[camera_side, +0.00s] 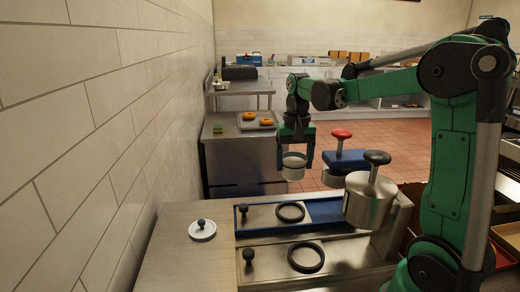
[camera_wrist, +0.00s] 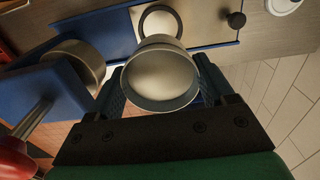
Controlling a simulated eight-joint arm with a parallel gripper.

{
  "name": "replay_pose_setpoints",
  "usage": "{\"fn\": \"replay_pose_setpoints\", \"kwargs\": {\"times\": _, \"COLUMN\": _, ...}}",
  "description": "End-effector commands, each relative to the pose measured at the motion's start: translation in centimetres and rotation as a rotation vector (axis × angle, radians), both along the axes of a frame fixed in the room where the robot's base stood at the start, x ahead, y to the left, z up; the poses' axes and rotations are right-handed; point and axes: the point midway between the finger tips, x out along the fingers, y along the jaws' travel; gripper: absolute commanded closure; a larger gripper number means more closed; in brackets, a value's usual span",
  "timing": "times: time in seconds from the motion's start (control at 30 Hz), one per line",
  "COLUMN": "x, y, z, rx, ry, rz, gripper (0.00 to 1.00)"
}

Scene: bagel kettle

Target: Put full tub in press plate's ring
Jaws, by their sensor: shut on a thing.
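My gripper (camera_side: 294,156) is shut on a pale round tub (camera_side: 293,170) and holds it up in the air, beyond the steel counter's far edge in the side view. In the wrist view the tub (camera_wrist: 160,80) sits between the two fingers, with a pale round face toward the camera; I cannot tell how full it is. A steel plate with a black ring (camera_side: 291,211) and a black knob lies in a blue-edged bay. This ring (camera_wrist: 160,20) shows just past the tub in the wrist view. A second black ring (camera_side: 306,257) lies on a nearer plate.
A blue press head (camera_side: 345,160) with a red knob (camera_side: 341,133) stands right of the tub. A steel cylinder (camera_side: 370,205) with a black knob stands right of the rings. A white lid (camera_side: 202,231) lies on the left counter. The tiled wall runs along the left.

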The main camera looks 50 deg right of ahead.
Motion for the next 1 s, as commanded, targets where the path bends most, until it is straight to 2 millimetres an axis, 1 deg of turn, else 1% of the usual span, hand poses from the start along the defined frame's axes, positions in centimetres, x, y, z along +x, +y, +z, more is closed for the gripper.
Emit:
{"fn": "replay_pose_setpoints", "kwargs": {"times": 0.03, "x": 0.1, "y": 0.0, "z": -1.3, "rx": 0.0, "ry": 0.0, "rz": 0.001, "gripper": 0.81}}
{"fn": "replay_pose_setpoints", "kwargs": {"times": 0.1, "x": 0.1, "y": 0.0, "z": -3.0, "rx": 0.0, "ry": 0.0, "rz": 0.001, "gripper": 0.81}}
{"fn": "replay_pose_setpoints", "kwargs": {"times": 0.2, "x": 0.0, "y": 0.0, "z": -5.0, "rx": 0.0, "ry": 0.0, "rz": 0.001, "gripper": 0.81}}
{"fn": "replay_pose_setpoints", "kwargs": {"times": 0.3, "x": 0.1, "y": 0.0, "z": -6.4, "rx": 0.0, "ry": 0.0, "rz": 0.001, "gripper": 0.81}}
{"fn": "replay_pose_setpoints", "kwargs": {"times": 0.47, "x": 0.0, "y": 0.0, "z": -7.6, "rx": 0.0, "ry": 0.0, "rz": 0.001, "gripper": 0.81}}
{"fn": "replay_pose_setpoints", "kwargs": {"times": 0.6, "x": 0.1, "y": 0.0, "z": -9.6, "rx": 0.0, "ry": 0.0, "rz": 0.001, "gripper": 0.81}}
{"fn": "replay_pose_setpoints", "kwargs": {"times": 0.7, "x": 0.0, "y": 0.0, "z": -10.5, "rx": 0.0, "ry": 0.0, "rz": 0.001, "gripper": 0.81}}
{"fn": "replay_pose_setpoints", "kwargs": {"times": 1.0, "x": 0.0, "y": 0.0, "z": -10.7, "rx": 0.0, "ry": 0.0, "rz": 0.001, "gripper": 0.81}}
